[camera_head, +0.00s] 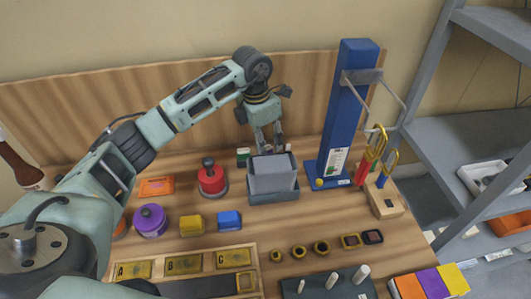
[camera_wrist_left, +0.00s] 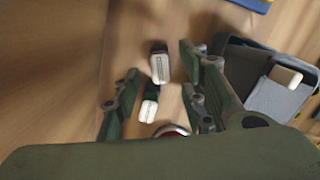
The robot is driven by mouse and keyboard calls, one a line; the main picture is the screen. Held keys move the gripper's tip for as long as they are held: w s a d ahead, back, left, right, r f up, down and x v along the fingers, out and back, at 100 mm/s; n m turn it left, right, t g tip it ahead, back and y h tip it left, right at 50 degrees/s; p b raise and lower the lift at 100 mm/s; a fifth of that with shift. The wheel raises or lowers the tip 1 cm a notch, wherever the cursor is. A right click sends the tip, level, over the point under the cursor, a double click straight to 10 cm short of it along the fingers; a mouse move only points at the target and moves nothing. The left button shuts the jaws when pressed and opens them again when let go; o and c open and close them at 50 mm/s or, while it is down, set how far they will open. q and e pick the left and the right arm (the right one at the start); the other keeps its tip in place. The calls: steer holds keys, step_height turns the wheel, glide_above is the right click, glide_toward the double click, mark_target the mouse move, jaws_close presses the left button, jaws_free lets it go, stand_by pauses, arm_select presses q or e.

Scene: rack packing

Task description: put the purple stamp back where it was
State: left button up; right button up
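A purple round piece with a small dark top (camera_head: 150,220) stands on the left of the wooden table, below my left forearm; I cannot tell for sure whether it is the purple stamp. My left gripper (camera_head: 268,142) points down behind the grey bin at the back of the table. In the left wrist view its fingers (camera_wrist_left: 163,98) are spread, with nothing held. Between and beyond them are a dark small block with a white top (camera_wrist_left: 159,66) and a green one with a white top (camera_wrist_left: 150,106). My right gripper is out of view.
The grey bin (camera_head: 285,194) stands close to the left gripper. A red round piece (camera_head: 212,179), yellow block (camera_head: 191,224) and blue block (camera_head: 229,220) are left of it. A blue post (camera_head: 342,110) rises at right. A lettered tray (camera_head: 186,263) lies in front.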

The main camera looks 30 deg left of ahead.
arm_select(q)
steer(key=r, duration=0.4)
steer(key=r+b, duration=0.1)
steer(key=r, duration=0.1)
steer(key=shift+s+a+r, duration=0.2)
steer(key=shift+s+r, duration=0.1)
steer(key=shift+s, duration=0.05)
